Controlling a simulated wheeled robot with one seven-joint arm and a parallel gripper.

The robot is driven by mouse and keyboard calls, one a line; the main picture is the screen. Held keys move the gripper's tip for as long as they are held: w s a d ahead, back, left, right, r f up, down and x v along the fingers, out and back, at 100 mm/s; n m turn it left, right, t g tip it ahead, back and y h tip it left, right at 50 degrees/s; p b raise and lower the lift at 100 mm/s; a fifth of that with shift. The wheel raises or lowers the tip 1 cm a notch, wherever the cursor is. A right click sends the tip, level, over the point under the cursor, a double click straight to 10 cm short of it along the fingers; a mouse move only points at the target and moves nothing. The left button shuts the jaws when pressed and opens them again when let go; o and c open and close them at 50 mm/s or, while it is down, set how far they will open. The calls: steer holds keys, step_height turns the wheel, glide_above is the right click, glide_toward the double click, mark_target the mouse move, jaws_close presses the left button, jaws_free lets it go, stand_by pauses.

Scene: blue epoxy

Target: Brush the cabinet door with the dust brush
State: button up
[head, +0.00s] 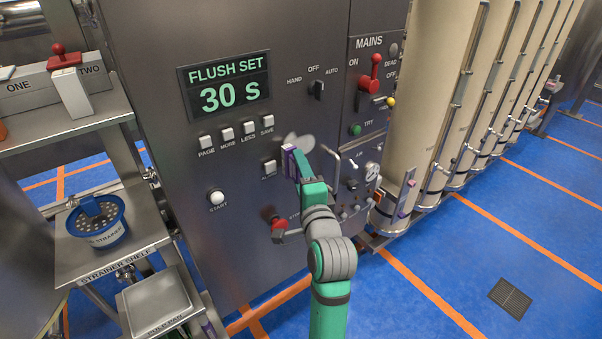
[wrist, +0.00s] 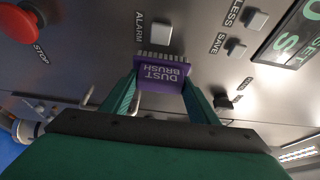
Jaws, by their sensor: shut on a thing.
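My gripper (head: 294,168) is at the front of the steel cabinet door (head: 235,250) in the head view. It is shut on the purple dust brush (wrist: 160,78), whose label reads upside down in the wrist view. The brush sits between the two green fingers. Its pale bristles point at the door, close to the alarm button (wrist: 162,32); I cannot tell whether they touch. In the head view only a purple edge of the brush (head: 287,163) shows. A pale grey patch (head: 298,142) is on the door just above the gripper.
The door carries a display (head: 228,85), several white buttons, a start button (head: 216,197) and a red stop knob (head: 278,225). Mains switches (head: 372,80) are at upper right. A strainer shelf (head: 110,255) stands left. Tall beige columns (head: 420,90) stand right, with open blue floor beyond.

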steer(key=shift+w+a, duration=0.35)
steer(key=shift+w, duration=0.1)
steer(key=shift+d, duration=0.1)
steer(key=shift+w+d, duration=3.3)
steer(key=shift+d, duration=1.25)
steer(key=shift+s+a+r, duration=0.25)
steer(key=shift+s+a, duration=0.85)
steer(key=shift+a, duration=0.45)
steer(key=shift+s+a+r, duration=0.2)
steer(key=shift+s+a, duration=0.85)
steer(key=shift+a, duration=0.55)
steer(key=shift+s+a+r, duration=0.25)
steer(key=shift+s+a, duration=0.85)
steer(key=shift+a, duration=0.45)
steer(key=shift+s+r, duration=0.1)
steer(key=shift+r, duration=0.65)
steer(key=shift+w+d, duration=3.45)
steer(key=shift+d, duration=1.1)
steer(key=shift+s+a+r, duration=0.35)
steer(key=shift+s+a, duration=0.3)
steer(key=shift+a, duration=0.1)
steer(key=shift+s+a+r, duration=0.3)
steer(key=shift+s+a, duration=0.35)
steer(key=shift+a, duration=0.1)
